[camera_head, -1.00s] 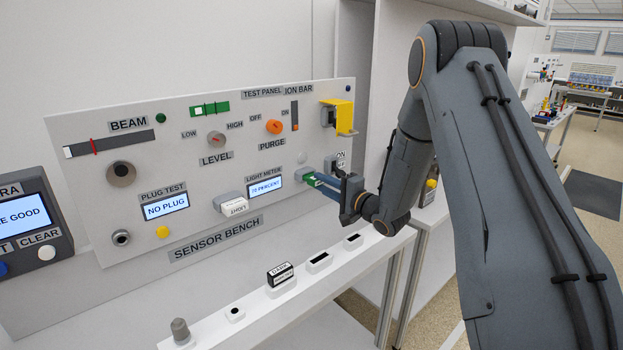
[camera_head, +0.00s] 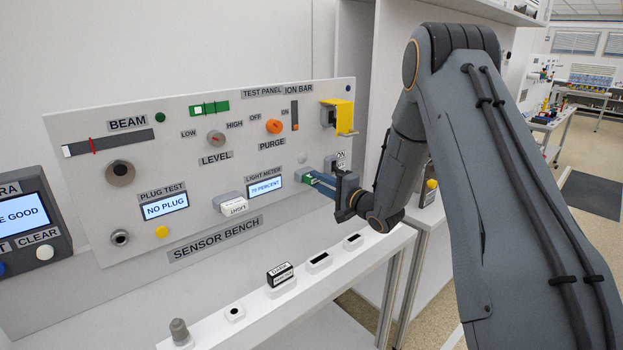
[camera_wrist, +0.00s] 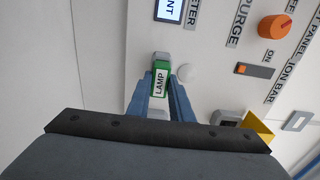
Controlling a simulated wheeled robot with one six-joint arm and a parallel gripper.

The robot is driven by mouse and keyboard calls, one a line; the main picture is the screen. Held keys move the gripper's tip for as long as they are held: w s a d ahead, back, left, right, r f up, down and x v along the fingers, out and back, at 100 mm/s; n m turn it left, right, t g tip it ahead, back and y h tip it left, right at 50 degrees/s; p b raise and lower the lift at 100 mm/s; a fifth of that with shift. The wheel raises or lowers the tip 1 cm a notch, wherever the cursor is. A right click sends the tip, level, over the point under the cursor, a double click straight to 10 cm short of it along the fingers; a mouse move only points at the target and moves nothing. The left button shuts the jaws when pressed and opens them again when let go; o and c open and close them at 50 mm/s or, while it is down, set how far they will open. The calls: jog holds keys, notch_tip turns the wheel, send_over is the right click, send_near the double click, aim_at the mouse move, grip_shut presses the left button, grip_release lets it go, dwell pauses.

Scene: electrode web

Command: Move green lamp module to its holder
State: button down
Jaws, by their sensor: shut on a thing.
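The green lamp module (camera_wrist: 160,80), with a white LAMP label, is between the fingers of my gripper (camera_wrist: 160,92) in the wrist view. The gripper is shut on it. In the head view the green module (camera_head: 309,181) shows at the tips of my blue fingers (camera_head: 321,185), close to the panel, right of the light meter. I cannot tell whether it touches the panel. The front ledge has two dark empty slots, a nearer one (camera_head: 320,260) and a farther one (camera_head: 352,240); which is the lamp's holder is not marked.
A DARK module (camera_head: 280,272) stands on the ledge, left of the slots. A white block (camera_head: 232,203) sits left of the light meter (camera_head: 265,186), which reads 70 PERCENT. A yellow bracket (camera_head: 343,116) juts from the panel above my gripper.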

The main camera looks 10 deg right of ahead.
jog(key=shift+w, duration=0.1)
jog(key=c, duration=1.5)
grip_release()
jog(key=shift+a, duration=0.15)
jog(key=shift+p+v, duration=1.8)
jog(key=shift+v, duration=2.75)
